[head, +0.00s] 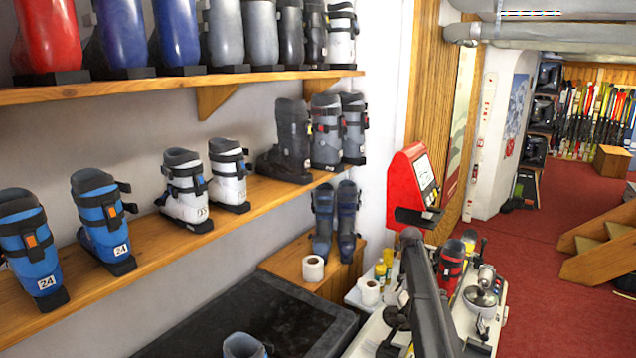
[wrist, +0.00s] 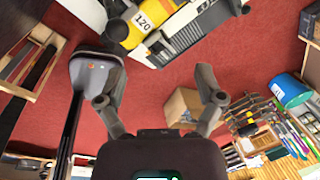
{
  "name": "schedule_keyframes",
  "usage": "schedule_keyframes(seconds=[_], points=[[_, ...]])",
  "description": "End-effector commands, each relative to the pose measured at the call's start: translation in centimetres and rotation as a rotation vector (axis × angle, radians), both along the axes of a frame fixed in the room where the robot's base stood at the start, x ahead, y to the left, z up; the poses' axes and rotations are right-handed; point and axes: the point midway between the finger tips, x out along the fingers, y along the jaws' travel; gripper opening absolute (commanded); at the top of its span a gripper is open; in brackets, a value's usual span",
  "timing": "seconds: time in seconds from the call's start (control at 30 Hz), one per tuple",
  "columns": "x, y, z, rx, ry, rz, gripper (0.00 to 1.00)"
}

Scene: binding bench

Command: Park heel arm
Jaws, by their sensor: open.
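In the wrist view, my gripper (wrist: 161,74) is open, its two fingers spread with nothing between them. A dark rod with a broad grey head (wrist: 93,76) bearing a small orange mark is beside and partly behind the left finger; I cannot tell if this is the heel arm. In the head view, a long dark bar (head: 427,295) with a rounded top crosses the bench; I cannot tell if it is my arm or the heel arm. My gripper is not clear in the head view.
Shelves of boots (head: 190,187) line the left wall. Wooden steps (head: 597,245) are at the right. Red carpet (head: 545,240) lies open between bench and steps.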

Motion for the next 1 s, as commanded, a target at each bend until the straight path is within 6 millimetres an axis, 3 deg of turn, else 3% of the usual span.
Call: schedule_keyframes(seconds=[0.13, 0.57, 0.87, 1.0], points=[[0.0, 0.0, 0.0, 0.0, 0.0, 0.0, 0.87], [-2.5, 1.3, -1.4, 0.0, 0.032, 0.162, 0.87], [-6.0, 3.1, -3.1, 0.001, 0.073, 0.391, 0.87], [-8.8, 4.5, -4.6, 0.001, 0.103, 0.578, 0.87]])
